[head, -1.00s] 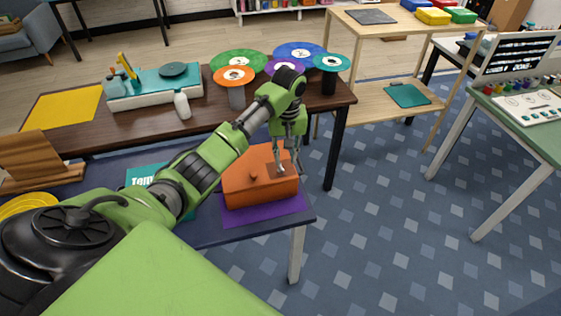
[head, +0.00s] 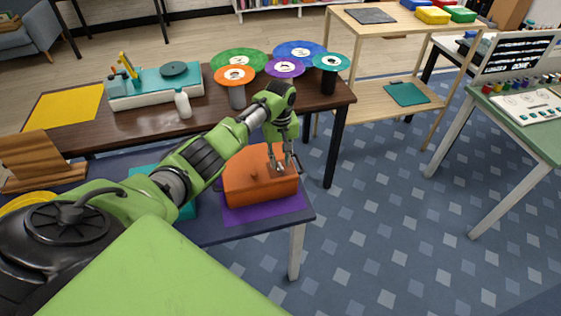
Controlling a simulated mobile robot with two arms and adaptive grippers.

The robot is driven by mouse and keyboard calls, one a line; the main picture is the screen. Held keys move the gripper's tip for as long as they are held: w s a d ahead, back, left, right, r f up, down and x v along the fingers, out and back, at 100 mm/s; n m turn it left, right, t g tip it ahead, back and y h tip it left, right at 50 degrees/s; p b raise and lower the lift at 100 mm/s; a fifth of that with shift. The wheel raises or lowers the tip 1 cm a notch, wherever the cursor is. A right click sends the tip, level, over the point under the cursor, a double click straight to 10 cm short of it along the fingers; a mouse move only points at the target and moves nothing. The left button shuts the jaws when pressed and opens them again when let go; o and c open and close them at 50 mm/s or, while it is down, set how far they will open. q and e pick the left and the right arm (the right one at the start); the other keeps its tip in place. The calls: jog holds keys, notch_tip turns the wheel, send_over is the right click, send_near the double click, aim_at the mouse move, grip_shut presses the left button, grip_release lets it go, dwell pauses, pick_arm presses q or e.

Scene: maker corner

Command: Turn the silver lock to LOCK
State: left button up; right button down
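An orange box (head: 246,188) stands on a purple mat (head: 232,215) near the right end of the dark blue table. A small orange knob (head: 254,177) sits on its top. A small silver part (head: 279,168), which looks like the silver lock, shows at the top right of the box, partly hidden by my fingers. Its setting is too small to read. My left gripper (head: 284,168) points down over it with its fingers apart, one on either side. I cannot tell whether they touch it. My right gripper is not in view.
A brown table (head: 140,122) behind holds a teal record player (head: 150,88), a white bottle (head: 182,103) and several coloured discs on stands. A wooden shelf (head: 375,112) stands behind right. Open blue floor lies right of the box.

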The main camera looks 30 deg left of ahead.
pick_arm(q)
jog(key=shift+f, duration=0.85)
grip_shut()
